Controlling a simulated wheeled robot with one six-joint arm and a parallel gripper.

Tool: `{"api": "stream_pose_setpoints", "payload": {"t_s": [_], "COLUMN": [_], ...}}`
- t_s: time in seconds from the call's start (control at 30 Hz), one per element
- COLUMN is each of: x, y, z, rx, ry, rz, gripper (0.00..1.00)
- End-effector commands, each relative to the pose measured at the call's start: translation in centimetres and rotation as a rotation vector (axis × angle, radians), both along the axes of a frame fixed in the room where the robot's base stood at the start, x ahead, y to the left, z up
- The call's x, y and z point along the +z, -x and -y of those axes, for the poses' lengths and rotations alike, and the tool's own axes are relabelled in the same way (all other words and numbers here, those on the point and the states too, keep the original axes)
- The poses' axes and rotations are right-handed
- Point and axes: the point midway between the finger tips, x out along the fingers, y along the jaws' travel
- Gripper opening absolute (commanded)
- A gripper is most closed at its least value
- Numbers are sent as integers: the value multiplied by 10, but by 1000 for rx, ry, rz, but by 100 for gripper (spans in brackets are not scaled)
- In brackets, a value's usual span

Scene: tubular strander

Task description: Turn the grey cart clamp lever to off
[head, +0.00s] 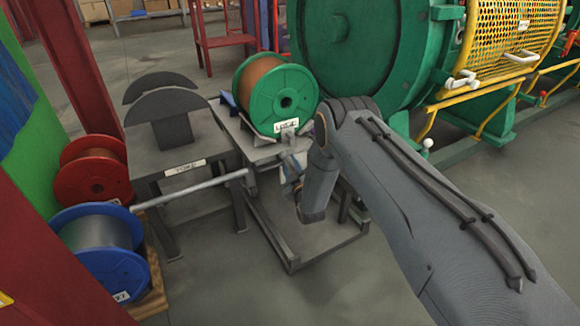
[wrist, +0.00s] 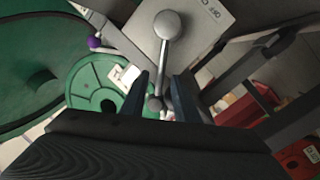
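In the wrist view the clamp lever is a grey rod (wrist: 162,65) with a large round ball at the top and a smaller ball at its lower end. It lies by a light plate (wrist: 205,22) marked "OFF"; the other lettering is partly cut off. My gripper (wrist: 161,90) is open, one dark finger on each side of the lever's lower end. I cannot tell whether either finger touches it. In the head view the grey cart (head: 292,262) carries a green-flanged spool (head: 268,100); my arm hides part of the cart, and the lever is not clear there.
A grey stand (head: 190,185) with a curved dark cradle is left of the cart. A red spool (head: 95,178) and a blue spool (head: 100,252) sit farther left. The green machine (head: 365,50) and yellow mesh guard (head: 512,35) stand behind on the right. Front floor is clear.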

Motion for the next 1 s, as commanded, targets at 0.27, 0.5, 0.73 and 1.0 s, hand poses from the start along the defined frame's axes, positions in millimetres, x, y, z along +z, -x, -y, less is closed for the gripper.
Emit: {"api": "stream_pose_setpoints", "payload": {"t_s": [0.27, 0.5, 0.73, 1.0], "x": [1, 1, 0, -3], "y": [-5, -5, -5, -19], "z": [-2, -2, -1, 20], "rx": [0, -1, -1, -28], "ry": [0, 0, 0, 34], "rz": [0, -1, -1, 21], "gripper": [28, 0, 0, 0]}}
